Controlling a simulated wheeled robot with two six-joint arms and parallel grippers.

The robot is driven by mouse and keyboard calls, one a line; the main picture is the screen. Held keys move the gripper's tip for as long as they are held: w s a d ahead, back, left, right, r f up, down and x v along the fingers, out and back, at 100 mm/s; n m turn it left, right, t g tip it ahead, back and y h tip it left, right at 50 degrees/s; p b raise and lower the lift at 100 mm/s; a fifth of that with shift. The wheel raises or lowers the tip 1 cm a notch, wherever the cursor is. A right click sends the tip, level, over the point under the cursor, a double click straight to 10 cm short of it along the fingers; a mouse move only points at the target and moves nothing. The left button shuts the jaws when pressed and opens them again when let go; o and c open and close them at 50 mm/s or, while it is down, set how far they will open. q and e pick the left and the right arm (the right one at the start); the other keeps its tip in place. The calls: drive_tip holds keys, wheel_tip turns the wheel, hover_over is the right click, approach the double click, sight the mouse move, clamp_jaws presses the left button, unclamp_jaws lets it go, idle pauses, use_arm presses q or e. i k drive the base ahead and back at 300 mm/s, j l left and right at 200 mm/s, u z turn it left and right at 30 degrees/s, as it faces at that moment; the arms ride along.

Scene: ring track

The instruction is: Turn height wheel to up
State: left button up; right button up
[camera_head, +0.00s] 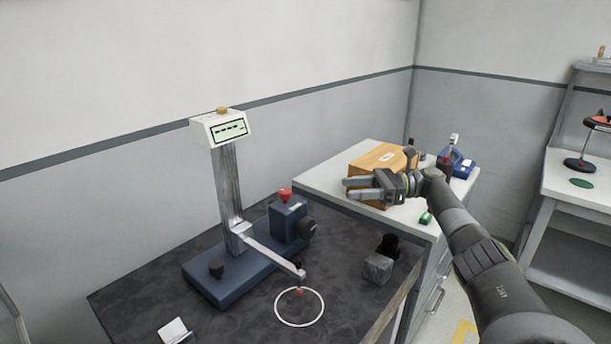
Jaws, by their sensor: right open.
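A measuring device with a blue base (222,284) stands on the dark table. It has a grey upright column (230,190) with a white display head (220,128) on top. A black round wheel (307,229) sits on the right side of its blue block, and a smaller black knob (216,268) is on the base's front left. I cannot tell for sure which is the height wheel. My right gripper (350,188) is open, fingers pointing left, to the right of and apart from the device. My left gripper is not in view.
A white ring (299,322) is under the device's arm (270,256). A grey block (377,268) and a black piece (389,246) are to the right. A wooden box (372,160) stands on the white cabinet (330,178), partly behind my right gripper. A white shelf stands far right.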

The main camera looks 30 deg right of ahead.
sight(306, 227)
drive_tip(key=k, duration=1)
